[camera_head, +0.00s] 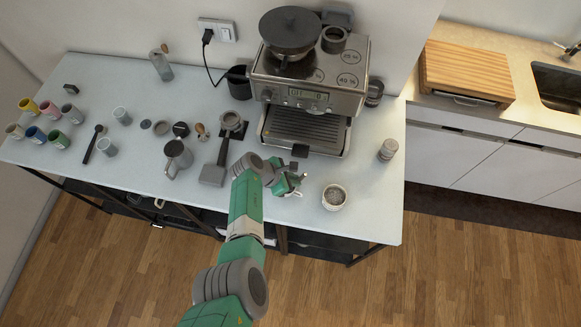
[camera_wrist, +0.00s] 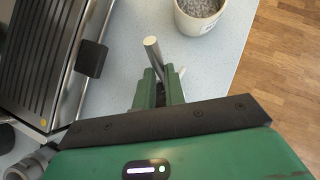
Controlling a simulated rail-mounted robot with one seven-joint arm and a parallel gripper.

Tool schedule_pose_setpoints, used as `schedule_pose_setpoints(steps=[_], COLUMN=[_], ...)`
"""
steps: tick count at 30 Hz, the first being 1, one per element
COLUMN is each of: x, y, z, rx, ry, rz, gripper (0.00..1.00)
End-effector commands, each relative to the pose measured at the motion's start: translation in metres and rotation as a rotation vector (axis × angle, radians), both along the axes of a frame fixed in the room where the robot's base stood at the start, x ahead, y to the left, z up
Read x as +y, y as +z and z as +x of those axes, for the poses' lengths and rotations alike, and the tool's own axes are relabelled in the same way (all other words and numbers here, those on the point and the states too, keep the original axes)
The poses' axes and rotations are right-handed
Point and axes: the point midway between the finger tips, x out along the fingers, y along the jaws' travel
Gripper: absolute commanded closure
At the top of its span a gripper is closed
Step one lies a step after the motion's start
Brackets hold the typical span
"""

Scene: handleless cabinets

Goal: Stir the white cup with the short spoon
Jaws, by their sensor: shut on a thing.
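The white cup (camera_head: 334,201) stands upright near the front edge of the table, right of my gripper (camera_head: 292,184). It also shows at the top of the wrist view (camera_wrist: 197,24), filled with a grey, grainy content. My gripper is shut on a thin metal rod, which looks like the handle of the short spoon (camera_wrist: 152,49). The handle end sticks up between the green fingers (camera_wrist: 159,88). The spoon's bowl is hidden by the gripper. The spoon is beside the cup and apart from it.
An espresso machine (camera_head: 310,92) stands behind my gripper. A small jar (camera_head: 388,150) stands right of it. The table is clear around the white cup.

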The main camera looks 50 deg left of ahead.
Motion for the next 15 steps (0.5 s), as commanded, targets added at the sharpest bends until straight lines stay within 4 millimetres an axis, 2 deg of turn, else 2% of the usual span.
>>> schedule_pose_setpoints(steps=[1, 4, 15], x=[0.0028, 0.0086, 0.0088], y=[-0.0060, -0.0027, 0.0012], z=[0.0061, 0.0005, 0.0011], rx=[-0.002, -0.001, -0.001], ry=[0.001, 0.003, 0.001], rz=[0.002, 0.002, 0.001], gripper=[1.00, 1.00, 1.00])
